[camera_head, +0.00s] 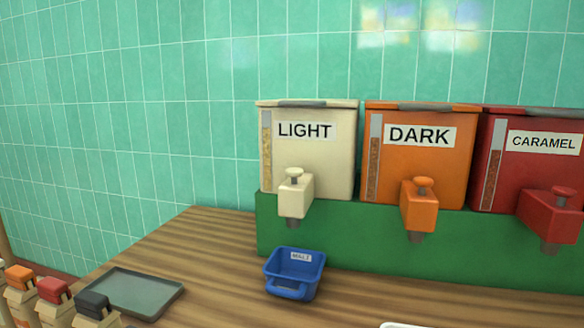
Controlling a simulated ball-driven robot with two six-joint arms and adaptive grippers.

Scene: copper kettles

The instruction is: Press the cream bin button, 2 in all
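The cream bin (318,165), labelled LIGHT, stands on a green stand at the middle of the head view. Its button (295,174) is a small cream knob on top of the cream dispenser spout (296,198) at the bin's front. The button stands up and nothing touches it. A blue scoop tub (291,289), labelled MALT, sits on the table below the cream spout; the part of its inside that shows looks empty. Neither of my grippers is in the view.
An orange DARK bin (405,178) and a red CARAMEL bin (500,178) stand to the right on the green stand (330,238). A grey tray (132,291) and several small capped bags (52,302) are at the left. A white object's edge (402,325) shows at the bottom. Bare wooden table (215,270) lies between tray and tub.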

